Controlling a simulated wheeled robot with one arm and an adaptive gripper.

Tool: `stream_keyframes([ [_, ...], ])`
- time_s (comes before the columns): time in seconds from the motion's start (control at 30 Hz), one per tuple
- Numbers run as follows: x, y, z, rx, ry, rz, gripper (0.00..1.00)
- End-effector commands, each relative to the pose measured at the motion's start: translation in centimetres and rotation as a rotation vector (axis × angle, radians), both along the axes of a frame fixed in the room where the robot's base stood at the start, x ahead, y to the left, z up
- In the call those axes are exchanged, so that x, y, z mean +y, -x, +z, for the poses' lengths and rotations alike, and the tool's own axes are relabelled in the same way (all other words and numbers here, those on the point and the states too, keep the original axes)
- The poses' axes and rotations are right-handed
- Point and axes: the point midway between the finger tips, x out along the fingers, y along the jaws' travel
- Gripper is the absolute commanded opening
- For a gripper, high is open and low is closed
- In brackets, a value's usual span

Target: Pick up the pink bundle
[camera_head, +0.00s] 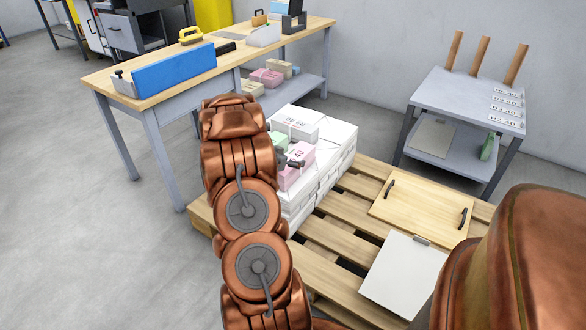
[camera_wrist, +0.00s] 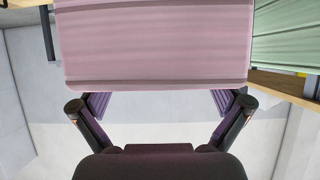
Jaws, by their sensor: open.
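The pink bundle (camera_head: 301,154) sits on the white stack (camera_head: 332,152) on the pallet, next to a green bundle (camera_head: 279,141). In the wrist view the pink bundle (camera_wrist: 155,45) fills the upper middle, and the green bundle (camera_wrist: 287,38) shows at the upper right. My gripper (camera_wrist: 160,104) is open, with its two fingers spread at the bundle's lower edge in that picture. The fingertips are partly hidden by the bundle, and I cannot tell whether they touch it. In the head view my arm hides most of the gripper.
A white bundle (camera_head: 295,123) lies on the same stack, behind the pink one. The wooden pallet (camera_head: 325,236) also bears a board with handles (camera_head: 420,205) and a white clipboard (camera_head: 404,275). A workbench (camera_head: 101,79) stands behind left, a grey rack (camera_head: 463,95) at right.

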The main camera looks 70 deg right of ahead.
Motion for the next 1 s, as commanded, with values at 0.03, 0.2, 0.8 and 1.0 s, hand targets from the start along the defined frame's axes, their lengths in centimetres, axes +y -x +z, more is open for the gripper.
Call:
stream_keyframes([
  [0.03, -0.7, 0.1, -0.9, -0.001, 0.001, -0.002, 1.0],
  [0.2, -2.4, 0.4, -1.5, -0.002, 0.003, -0.001, 1.0],
  [0.8, -2.5, 0.4, -1.5, -0.001, 0.001, 0.0, 0.64],
  [1.0, -2.5, 0.4, -1.5, -0.001, 0.001, 0.0, 0.43],
])
